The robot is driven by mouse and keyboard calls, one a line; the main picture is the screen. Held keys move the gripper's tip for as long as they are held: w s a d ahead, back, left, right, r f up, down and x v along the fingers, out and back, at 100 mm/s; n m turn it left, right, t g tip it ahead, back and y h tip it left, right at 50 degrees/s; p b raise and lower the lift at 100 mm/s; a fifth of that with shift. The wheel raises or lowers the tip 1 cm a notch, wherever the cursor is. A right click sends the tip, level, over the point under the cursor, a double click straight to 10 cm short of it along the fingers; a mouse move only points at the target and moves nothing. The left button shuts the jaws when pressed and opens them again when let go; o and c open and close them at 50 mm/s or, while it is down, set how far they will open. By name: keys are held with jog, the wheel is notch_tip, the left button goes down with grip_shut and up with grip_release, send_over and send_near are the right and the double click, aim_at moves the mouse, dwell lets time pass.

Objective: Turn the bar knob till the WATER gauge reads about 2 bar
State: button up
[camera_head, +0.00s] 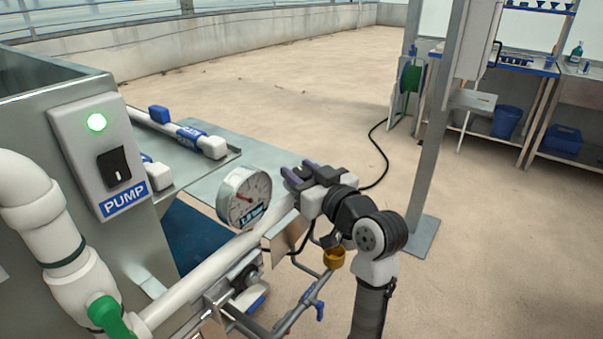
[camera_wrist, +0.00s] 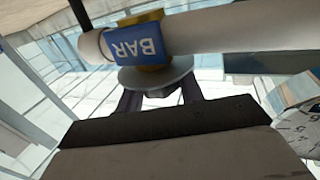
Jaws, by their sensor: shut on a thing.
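The round gauge (camera_head: 243,197) has a white face and a metal rim and stands on the pale pipe. Its needle and small lettering are too small to read. Part of its dial shows at the right edge of the wrist view (camera_wrist: 298,130). My gripper (camera_head: 290,174) is just right of the gauge. In the wrist view my gripper (camera_wrist: 160,97) has its two dark fingers either side of the grey bar knob (camera_wrist: 155,74), shut on it. The knob sits beside a blue BAR label (camera_wrist: 139,46) and a brass fitting on the white pipe. In the head view my gripper hides the knob.
A pump box (camera_head: 97,150) with a lit green light and black switch stands at left. A green-handled valve (camera_head: 108,316) is at lower left. A grey post (camera_head: 432,150) rises right of my arm. Open floor lies behind.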

jog(key=shift+m+t+h, duration=0.3)
jog(key=shift+m+h, duration=0.1)
jog(key=shift+h, duration=0.1)
jog(key=o, duration=1)
jog(key=shift+s+d, duration=0.1)
jog(key=b+v, duration=0.2)
jog(key=v, duration=1.1)
jog(key=shift+s+d, duration=0.15)
jog(key=shift+s, duration=0.1)
